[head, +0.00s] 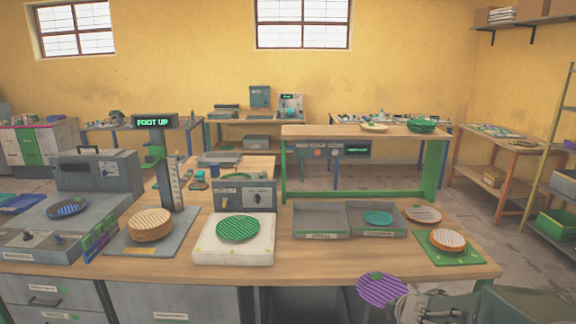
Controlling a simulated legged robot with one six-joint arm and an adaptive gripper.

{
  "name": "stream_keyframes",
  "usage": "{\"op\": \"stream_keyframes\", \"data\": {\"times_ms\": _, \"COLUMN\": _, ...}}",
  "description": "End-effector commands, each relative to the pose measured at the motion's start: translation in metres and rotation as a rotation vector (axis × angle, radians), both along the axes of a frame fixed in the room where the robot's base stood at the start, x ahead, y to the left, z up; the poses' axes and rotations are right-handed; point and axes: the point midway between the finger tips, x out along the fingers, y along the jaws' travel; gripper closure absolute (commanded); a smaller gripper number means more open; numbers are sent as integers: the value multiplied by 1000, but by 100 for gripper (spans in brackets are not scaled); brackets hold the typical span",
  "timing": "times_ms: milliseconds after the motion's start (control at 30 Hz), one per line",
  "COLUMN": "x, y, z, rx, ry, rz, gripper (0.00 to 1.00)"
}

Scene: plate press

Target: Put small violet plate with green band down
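The violet plate (381,291) has paler stripes and a small green patch at its top edge. It is in the lower middle right of the head view, tilted with its face towards me, in front of the table's front edge and clear of the tabletop. My gripper (402,300) is at the plate's right edge and appears shut on it. The fingertips are partly hidden by the plate and hard to make out.

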Motion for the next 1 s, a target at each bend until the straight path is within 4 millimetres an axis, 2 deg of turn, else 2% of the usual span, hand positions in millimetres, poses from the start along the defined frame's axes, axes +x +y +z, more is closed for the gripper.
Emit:
{"op": "stream_keyframes", "data": {"times_ms": 333, "x": 6, "y": 16, "z": -18, "rx": 2, "ry": 3, "rz": 29, "gripper": 100}}
{"op": "stream_keyframes", "data": {"times_ms": 567, "x": 14, "y": 39, "z": -45, "rx": 3, "ry": 5, "rz": 65, "gripper": 100}}
{"op": "stream_keyframes", "data": {"times_ms": 767, "x": 24, "y": 63, "z": -79, "rx": 3, "ry": 7, "rz": 87, "gripper": 100}}
{"op": "stream_keyframes", "data": {"times_ms": 1000, "x": 31, "y": 85, "z": -140, "rx": 0, "ry": 9, "rz": 59, "gripper": 100}}
